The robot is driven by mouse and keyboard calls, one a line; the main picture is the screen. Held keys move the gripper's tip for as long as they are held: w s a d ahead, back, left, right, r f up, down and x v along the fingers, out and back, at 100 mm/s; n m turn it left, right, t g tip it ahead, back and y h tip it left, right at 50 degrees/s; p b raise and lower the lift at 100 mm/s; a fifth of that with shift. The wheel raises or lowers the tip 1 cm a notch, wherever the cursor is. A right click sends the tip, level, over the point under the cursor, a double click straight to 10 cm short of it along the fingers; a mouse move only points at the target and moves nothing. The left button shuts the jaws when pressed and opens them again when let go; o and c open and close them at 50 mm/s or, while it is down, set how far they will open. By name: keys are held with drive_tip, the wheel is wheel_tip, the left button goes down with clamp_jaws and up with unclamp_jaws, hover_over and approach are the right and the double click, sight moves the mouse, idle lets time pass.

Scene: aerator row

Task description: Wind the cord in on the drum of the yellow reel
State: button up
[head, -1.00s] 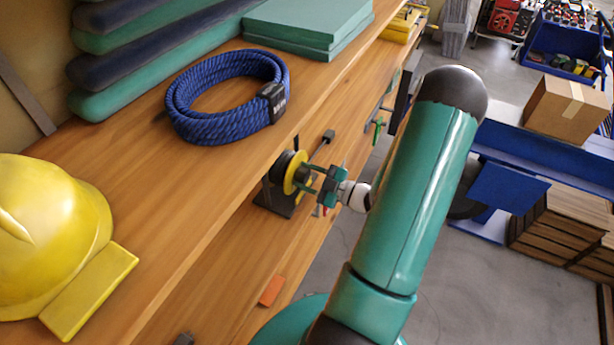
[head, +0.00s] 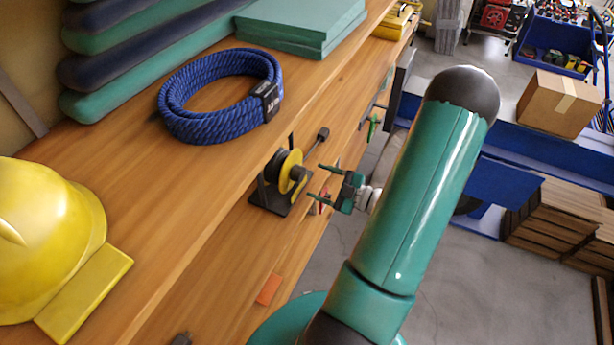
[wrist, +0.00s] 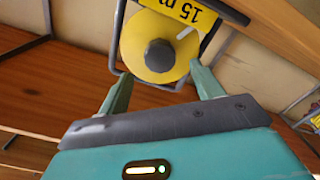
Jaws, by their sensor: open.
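The yellow reel (head: 290,170) stands on a dark base on the lower wooden shelf, with a dark crank handle (head: 323,134) sticking out at its upper right. In the wrist view the reel's yellow disc (wrist: 140,42) faces me, with a dark round knob (wrist: 160,56) at its centre and a yellow label reading "15 m". My gripper (head: 320,182) is open and empty, a short way to the right of the reel and apart from it. In the wrist view its two fingers (wrist: 163,88) point toward the disc, one below each side. I cannot make out the cord clearly.
A coiled blue rope (head: 220,95) and a yellow hard hat (head: 45,240) lie on the upper bench top. An orange piece (head: 268,289) sits on the lower shelf edge. A green-handled thing (head: 373,127) is farther along.

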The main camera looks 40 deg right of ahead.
drive_tip(key=v, duration=0.7)
drive_tip(key=shift+s, duration=0.25)
drive_tip(key=shift+d, duration=0.1)
